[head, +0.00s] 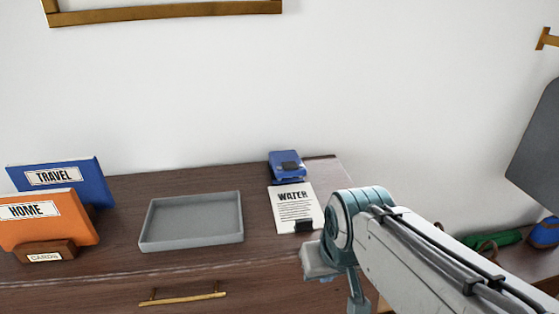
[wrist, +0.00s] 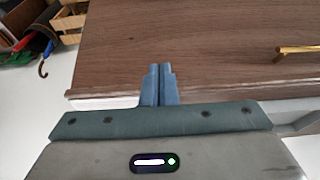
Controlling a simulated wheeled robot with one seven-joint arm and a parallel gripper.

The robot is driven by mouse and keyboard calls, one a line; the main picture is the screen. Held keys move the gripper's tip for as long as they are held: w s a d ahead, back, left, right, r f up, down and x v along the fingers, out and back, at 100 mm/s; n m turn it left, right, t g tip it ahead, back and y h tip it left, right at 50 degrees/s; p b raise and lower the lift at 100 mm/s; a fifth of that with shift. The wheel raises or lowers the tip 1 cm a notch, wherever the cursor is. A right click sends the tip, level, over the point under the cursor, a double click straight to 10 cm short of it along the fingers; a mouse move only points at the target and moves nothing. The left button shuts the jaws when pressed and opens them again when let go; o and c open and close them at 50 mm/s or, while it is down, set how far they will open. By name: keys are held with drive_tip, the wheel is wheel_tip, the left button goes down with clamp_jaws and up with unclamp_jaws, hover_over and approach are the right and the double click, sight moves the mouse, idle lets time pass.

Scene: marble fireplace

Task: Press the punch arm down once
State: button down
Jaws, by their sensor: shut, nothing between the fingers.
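The blue punch (head: 286,165) stands at the back right of the wooden cabinet top, near the wall. A dark part shows on its upper face; I cannot tell how far its arm is raised. A white sheet headed "WATER" (head: 293,204) lies in front of it, with a small dark piece at its lower edge. My gripper's fingers (wrist: 160,72) are together and empty in the wrist view, at the cabinet's edge. In the head view my arm is at the lower right, in front of the cabinet and apart from the punch; the fingertips are hidden there. The punch is outside the wrist view.
A grey tray (head: 192,245) sits mid-cabinet (head: 120,190). An orange "HOME" folder (head: 48,222) and a blue "TRAVEL" folder (head: 92,182) stand at left. A brass handle (head: 183,298) is on the cabinet front. A wooden crate (wrist: 70,20) stands at upper left in the wrist view.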

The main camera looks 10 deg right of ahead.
drive_tip(key=p, duration=0.1)
approach(290, 166)
drive_tip(key=shift+w+r+g, duration=0.35)
drive_tip(key=shift+w+g, duration=0.05)
drive_tip(key=b+x, duration=0.4)
drive_tip(key=x, duration=0.3)
drive_tip(key=shift+b, duration=0.35)
drive_tip(key=shift+f, duration=0.1)
